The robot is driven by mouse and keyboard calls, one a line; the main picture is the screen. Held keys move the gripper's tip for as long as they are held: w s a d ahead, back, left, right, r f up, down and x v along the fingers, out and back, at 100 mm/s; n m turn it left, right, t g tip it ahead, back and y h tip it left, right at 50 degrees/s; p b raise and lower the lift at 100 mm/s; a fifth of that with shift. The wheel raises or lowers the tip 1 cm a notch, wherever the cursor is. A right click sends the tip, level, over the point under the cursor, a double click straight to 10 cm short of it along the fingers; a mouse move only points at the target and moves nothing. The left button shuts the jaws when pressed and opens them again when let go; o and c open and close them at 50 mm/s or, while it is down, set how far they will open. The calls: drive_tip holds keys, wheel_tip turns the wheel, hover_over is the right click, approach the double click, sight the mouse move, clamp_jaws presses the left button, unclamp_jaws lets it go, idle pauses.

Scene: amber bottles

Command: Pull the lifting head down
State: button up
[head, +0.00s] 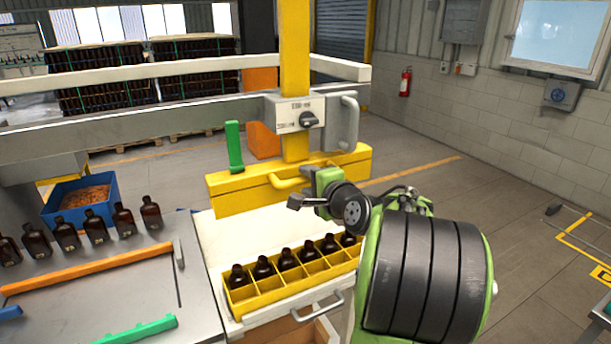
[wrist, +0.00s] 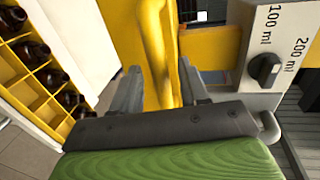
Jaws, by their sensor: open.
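The lifting head is a wide yellow block (head: 235,195) at the foot of a yellow column (head: 295,60), above the far side of the white board. A yellow bar handle (head: 288,183) sticks out of its front; in the wrist view the handle (wrist: 158,45) runs up between my two fingers. My gripper (head: 305,190) is at the right end of this handle in the head view. In the wrist view my gripper (wrist: 158,88) is open, with one finger on each side of the handle. Whether the fingers touch it I cannot tell.
A yellow crate (head: 238,300) with several amber bottles stands in front of the head. A grey dial box (head: 290,108) and grey handle (head: 350,120) are on the column. A green lever (head: 234,148) stands at left. More bottles (head: 95,226) line the left table.

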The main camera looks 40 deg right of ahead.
drive_tip(key=shift+x, duration=1.1)
drive_tip(key=shift+s, duration=0.1)
clamp_jaws()
drive_tip(key=shift+f, duration=0.1)
